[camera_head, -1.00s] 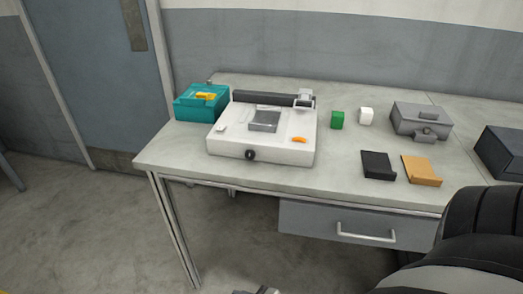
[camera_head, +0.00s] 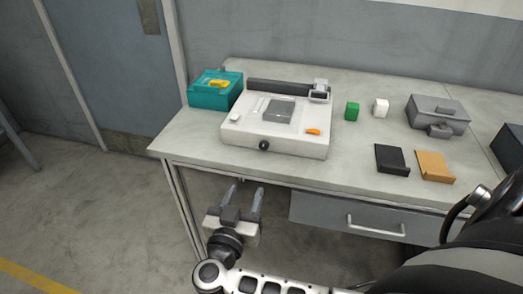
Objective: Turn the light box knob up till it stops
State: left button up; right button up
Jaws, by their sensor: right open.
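The light box (camera_head: 240,139) is a white slab-like device on the table's left part, with a grey square plate and a dark bar along its back. Its round black knob (camera_head: 263,145) is on the front face. An orange piece (camera_head: 312,132) shows on its top at the right. My right gripper (camera_head: 243,189) is open and empty, in front of the table edge and lower than the knob in the picture, apart from it. Its two fingers point up toward the table. My left gripper is not in view.
A teal box (camera_head: 213,95) stands left of the light box. A drawer (camera_head: 360,217) hangs below the tabletop.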

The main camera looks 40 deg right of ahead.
aim_at(263, 147)
jog(key=x, duration=1.5)
jog(key=shift+w+d, duration=0.15)
jog(key=shift+d, duration=0.15)
jog(key=shift+p, duration=0.3)
jog(key=c, duration=1)
